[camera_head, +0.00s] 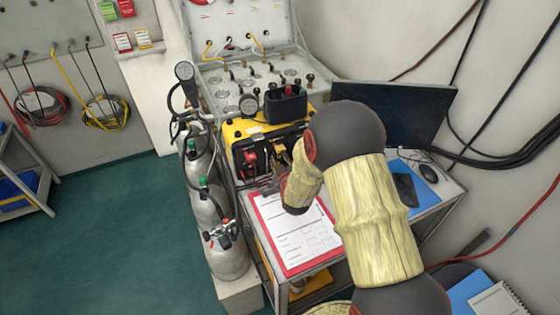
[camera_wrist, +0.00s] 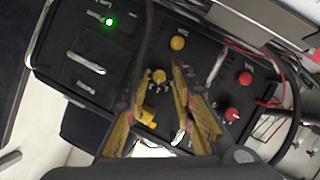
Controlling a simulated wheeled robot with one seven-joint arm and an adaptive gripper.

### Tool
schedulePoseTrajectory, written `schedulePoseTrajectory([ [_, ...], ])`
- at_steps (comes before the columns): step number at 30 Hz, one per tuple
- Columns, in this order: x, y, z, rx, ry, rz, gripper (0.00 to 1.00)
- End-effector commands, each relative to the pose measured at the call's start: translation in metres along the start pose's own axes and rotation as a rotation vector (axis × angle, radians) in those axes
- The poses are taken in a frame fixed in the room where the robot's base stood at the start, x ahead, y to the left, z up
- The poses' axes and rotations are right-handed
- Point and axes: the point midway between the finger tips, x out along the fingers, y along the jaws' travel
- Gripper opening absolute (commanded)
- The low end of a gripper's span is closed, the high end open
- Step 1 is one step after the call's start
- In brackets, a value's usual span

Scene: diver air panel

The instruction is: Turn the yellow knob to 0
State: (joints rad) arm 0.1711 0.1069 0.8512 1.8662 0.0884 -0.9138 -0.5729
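In the wrist view a black panel (camera_wrist: 85,45) carries a round yellow knob (camera_wrist: 177,43), a smaller yellow part (camera_wrist: 159,76) and a lower yellow part (camera_wrist: 147,115) close to the left finger. I cannot tell which of these is the task's knob, and no 0 mark or scale is readable. My gripper (camera_wrist: 156,80) is open in front of the panel, its yellow-and-black fingers on either side of the small yellow part. Contact cannot be made out. In the head view the panel sits in a yellow case (camera_head: 240,131), and my arm hides much of it.
Two red knobs (camera_wrist: 245,78) (camera_wrist: 232,113) and red cables sit right of my fingers, and a green light (camera_wrist: 109,21) glows upper left. In the head view, a red clipboard (camera_head: 262,213), a monitor (camera_head: 420,112) and gas cylinders (camera_head: 229,262) surround the case.

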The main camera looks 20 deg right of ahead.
Motion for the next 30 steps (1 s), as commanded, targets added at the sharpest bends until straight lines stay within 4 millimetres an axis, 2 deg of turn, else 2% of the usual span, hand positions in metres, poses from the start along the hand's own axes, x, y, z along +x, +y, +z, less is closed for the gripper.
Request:
schedulePoseTrajectory([
  [9, 0.0032, 0.0004, -0.0005, 0.000, 0.000, 0.000, 0.25],
  [22, 0.0030, 0.0001, -0.0004, 0.000, 0.000, 0.000, 0.01],
  [30, 0.0030, -0.0003, -0.0002, -0.003, 0.000, 0.000, 0.00],
])
